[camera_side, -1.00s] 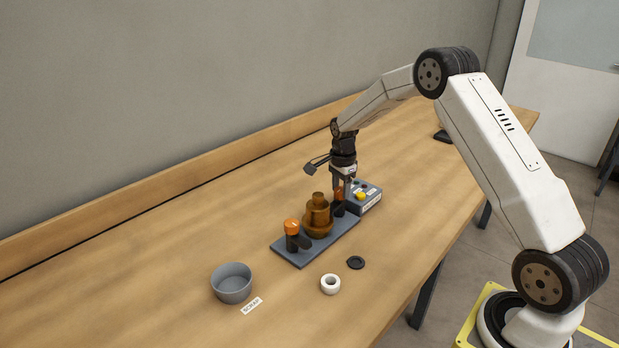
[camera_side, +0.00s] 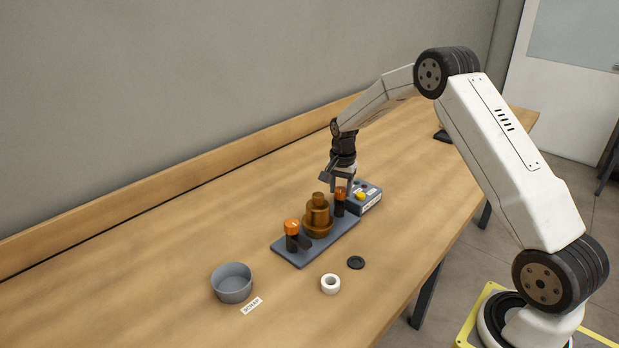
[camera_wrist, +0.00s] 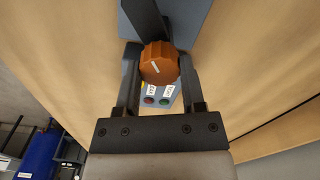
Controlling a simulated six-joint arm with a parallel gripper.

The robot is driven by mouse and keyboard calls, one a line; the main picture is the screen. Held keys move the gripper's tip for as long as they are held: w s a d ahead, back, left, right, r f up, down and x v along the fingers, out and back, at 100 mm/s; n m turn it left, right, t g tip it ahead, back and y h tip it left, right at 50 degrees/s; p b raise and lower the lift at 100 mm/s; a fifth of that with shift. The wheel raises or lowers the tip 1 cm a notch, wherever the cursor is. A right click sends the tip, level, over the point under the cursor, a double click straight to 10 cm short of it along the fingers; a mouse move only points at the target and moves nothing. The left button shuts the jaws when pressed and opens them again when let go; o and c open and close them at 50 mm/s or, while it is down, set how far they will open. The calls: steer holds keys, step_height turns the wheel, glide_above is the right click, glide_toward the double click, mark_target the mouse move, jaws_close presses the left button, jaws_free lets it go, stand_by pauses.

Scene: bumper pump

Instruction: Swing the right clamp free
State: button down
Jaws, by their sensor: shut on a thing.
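The right clamp (camera_side: 340,208) is a dark post with an orange ribbed knob (camera_wrist: 159,64), at the right end of the grey base plate (camera_side: 291,258). My gripper (camera_side: 342,187) points down with its fingers on either side of this knob, shut on it. In the wrist view, my gripper (camera_wrist: 159,75) has the knob between its fingers, and a dark clamp arm (camera_wrist: 146,20) runs from it toward the top edge. The bronze pump body (camera_side: 318,219) stands upright beside this clamp. The left clamp (camera_side: 292,240) has a similar orange knob and a short dark arm toward the pump.
A grey control box (camera_side: 369,198) with a yellow button stands close behind the right clamp. A grey bowl (camera_side: 232,286), a small label (camera_side: 252,306), a white ring (camera_side: 330,284) and a black disc (camera_side: 356,263) lie in front. The table's left side is clear.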

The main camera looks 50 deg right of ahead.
steer(key=n, duration=0.5)
steer(key=shift+n, duration=0.3)
steer(key=n, duration=0.5)
steer(key=shift+n, duration=0.3)
steer(key=shift+c, duration=1)
jaws_free()
steer(key=shift+r, duration=3.95)
